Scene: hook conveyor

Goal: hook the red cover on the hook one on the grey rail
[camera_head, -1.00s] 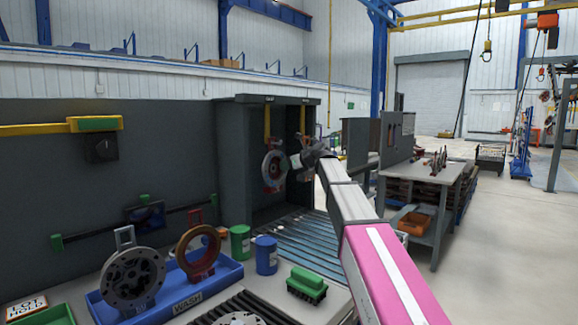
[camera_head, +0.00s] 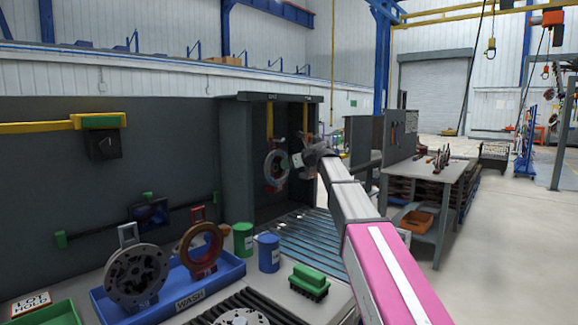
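A grey ring-shaped part with red pieces at its edge (camera_head: 277,167), which looks like the red cover, hangs upright inside the dark booth. It is below the left yellow hook (camera_head: 269,121). A second yellow hook (camera_head: 305,117) hangs to its right. The dark grey rail (camera_head: 288,98) runs along the booth's top, with small labels too blurred to read. My gripper (camera_head: 296,160) is just right of the ring, at its right edge. Contact and the finger opening are too small to tell. Where the ring meets the hook is unclear.
A blue tray (camera_head: 232,272) holds a grey disc (camera_head: 136,275) and a brown ring with a red handle (camera_head: 201,250). A green can (camera_head: 243,240), a blue can (camera_head: 268,254) and a green brush (camera_head: 309,281) stand nearby. A workbench (camera_head: 447,172) is at right.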

